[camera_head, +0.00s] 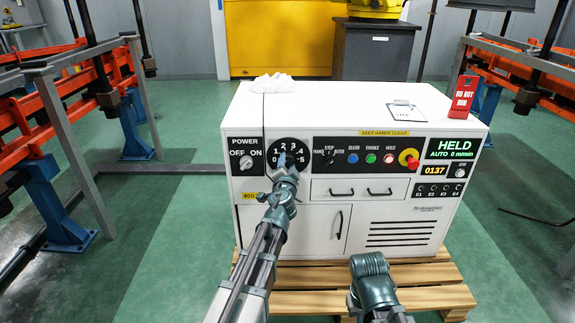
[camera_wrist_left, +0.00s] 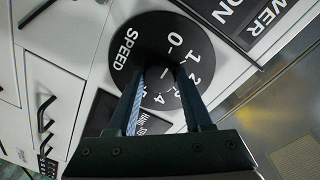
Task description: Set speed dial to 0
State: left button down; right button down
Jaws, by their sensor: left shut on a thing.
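The round black speed dial (camera_head: 289,147) is on the front panel of the white control cabinet (camera_head: 262,112), with white numbers from 0 to 5 around it. In the left wrist view, the dial (camera_wrist_left: 122,75) shows the word SPEED, and its 0 lies at the upper right. My left gripper (camera_head: 284,161) is at the dial. Its two fingers (camera_wrist_left: 158,72) are shut on the dark knob at the dial's centre. The fingers and shadow hide much of the knob, so I cannot tell which number it points to. My right gripper is out of view; only part of that arm shows.
A power switch (camera_head: 245,162) sits left of the dial. Selector switches, coloured buttons and a red stop knob (camera_head: 409,158) are to the right. The display (camera_head: 452,149) reads HELD, AUTO 0 m/min. The cabinet stands on a wooden pallet (camera_head: 320,301).

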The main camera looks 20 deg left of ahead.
pick_arm(q)
jog(key=shift+n, duration=0.7)
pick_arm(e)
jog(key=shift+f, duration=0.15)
pick_arm(q)
jog(key=shift+c, duration=1.6)
grip_release()
jog(key=shift+s, duration=0.1)
